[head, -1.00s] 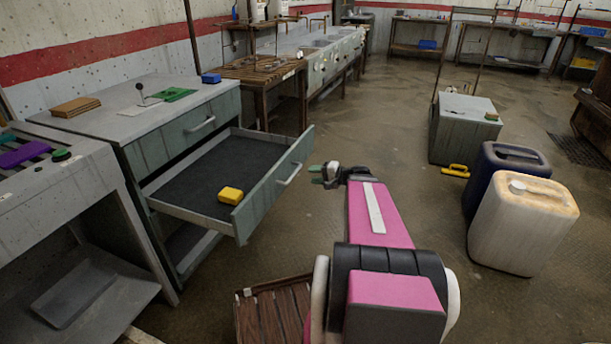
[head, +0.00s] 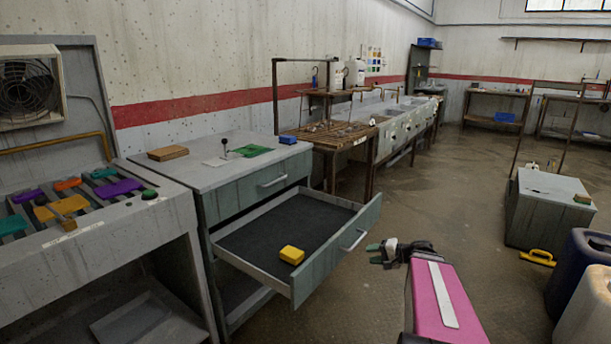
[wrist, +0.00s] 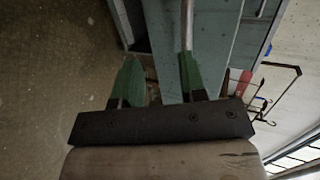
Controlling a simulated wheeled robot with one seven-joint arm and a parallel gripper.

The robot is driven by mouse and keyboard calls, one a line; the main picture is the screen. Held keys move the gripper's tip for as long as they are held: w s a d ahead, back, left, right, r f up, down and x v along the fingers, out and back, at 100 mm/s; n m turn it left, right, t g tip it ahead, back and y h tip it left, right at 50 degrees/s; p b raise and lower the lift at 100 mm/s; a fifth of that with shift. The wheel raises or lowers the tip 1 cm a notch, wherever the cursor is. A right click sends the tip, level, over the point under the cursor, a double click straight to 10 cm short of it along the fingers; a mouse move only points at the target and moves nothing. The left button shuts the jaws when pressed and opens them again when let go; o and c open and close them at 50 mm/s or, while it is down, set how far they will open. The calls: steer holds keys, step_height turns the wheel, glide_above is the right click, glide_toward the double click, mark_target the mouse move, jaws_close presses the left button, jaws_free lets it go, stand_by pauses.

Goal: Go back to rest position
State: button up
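My gripper (head: 374,254) is in front of the open drawer (head: 330,258), just right of its metal handle (head: 354,240) in the head view. Its two green fingers stand apart in the wrist view (wrist: 160,75), with nothing held between them. The handle (wrist: 187,25) lines up with the right finger there; I cannot tell if they touch. The drawer is pulled far out of the grey-green cabinet (head: 262,187). A yellow block (head: 291,255) lies on the dark drawer floor.
A green piece (head: 250,151), a brown block (head: 168,153) and a blue block (head: 288,139) sit on the cabinet top. At the right stand a grey box (head: 548,205), a yellow handle-like piece (head: 537,258) and canisters (head: 585,262). Floor between is clear.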

steer(key=s+a+f+n+g+h, duration=0.6)
steer(key=s+a+h, duration=0.3)
steer(key=h, duration=0.2)
steer(key=shift+s+a+f+g+h, duration=0.2)
steer(key=shift+a+f+g+h, duration=0.1)
steer(key=shift+f+g, duration=0.25)
